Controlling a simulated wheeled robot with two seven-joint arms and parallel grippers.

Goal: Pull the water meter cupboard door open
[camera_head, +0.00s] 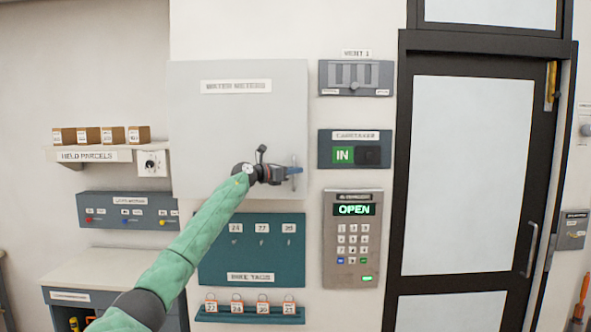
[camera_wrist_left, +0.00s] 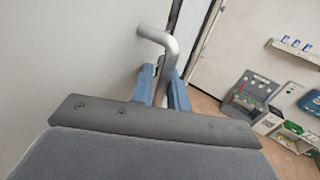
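The water meter cupboard door (camera_head: 225,130) is a plain light grey panel labelled WATER METERS in the head view. It looks about flush with the wall; I cannot tell if there is a small gap at its right edge. Its handle (camera_wrist_left: 160,45) is a bent metal bar near the lower right edge, clear in the left wrist view. My left gripper (camera_head: 296,172) is at this handle, its blue fingers (camera_wrist_left: 161,90) on either side of the bar with no clear gap. It appears shut on the handle. My right gripper is not in view.
A keypad panel (camera_head: 353,240) reading OPEN and a caretaker panel (camera_head: 355,149) are right of the cupboard. A teal bike tags board (camera_head: 252,262) hangs below it. A parcel shelf (camera_head: 110,154) is on the left, a dark-framed door (camera_head: 470,170) on the right.

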